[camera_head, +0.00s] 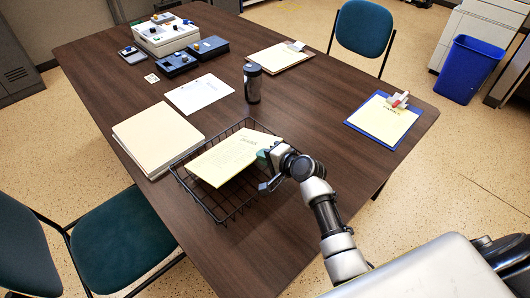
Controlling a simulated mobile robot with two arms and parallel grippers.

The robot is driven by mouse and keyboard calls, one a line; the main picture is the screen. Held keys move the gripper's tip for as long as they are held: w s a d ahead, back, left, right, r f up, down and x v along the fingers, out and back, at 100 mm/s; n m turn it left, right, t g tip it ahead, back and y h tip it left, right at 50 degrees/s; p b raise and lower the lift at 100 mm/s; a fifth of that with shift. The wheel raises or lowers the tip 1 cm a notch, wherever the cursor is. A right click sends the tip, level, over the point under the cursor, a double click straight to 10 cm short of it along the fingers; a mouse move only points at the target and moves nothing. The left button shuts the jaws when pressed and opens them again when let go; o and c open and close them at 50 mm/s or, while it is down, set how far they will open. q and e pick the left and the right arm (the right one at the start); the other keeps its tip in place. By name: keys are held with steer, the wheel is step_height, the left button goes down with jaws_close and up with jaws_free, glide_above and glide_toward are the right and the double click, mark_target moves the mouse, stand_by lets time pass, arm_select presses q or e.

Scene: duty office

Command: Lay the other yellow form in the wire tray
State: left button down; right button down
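A yellow form (228,160) is over the black wire tray (229,215), inside its outline and apparently near rim height. My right gripper (265,157) is at the form's right edge and appears shut on it. The fingertips are partly hidden, and I cannot see whether the form touches the tray or whether paper lies under it. Another yellow sheet (380,122) lies on a blue clipboard (359,128) at the table's right side. My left gripper is not in view.
A stack of cream folders (155,135) stands close beside the tray's left. A dark tumbler (252,84), a white sheet (199,94) and another clipboard (278,57) lie farther back on the table (320,110). Chairs stand at left and back. The table right of the tray is mostly clear.

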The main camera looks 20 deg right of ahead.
steer(key=shift+f+b, duration=1.05)
steer(key=shift+f, duration=0.5)
steer(key=c, duration=1.2)
jaws_free()
steer(key=shift+c, duration=0.2)
steer(key=s, duration=0.1)
steer(key=s+d+p, duration=0.1)
steer(key=s, duration=0.1)
steer(key=s+d+p, duration=0.1)
steer(key=s, duration=0.1)
steer(key=shift+s+d, duration=0.2)
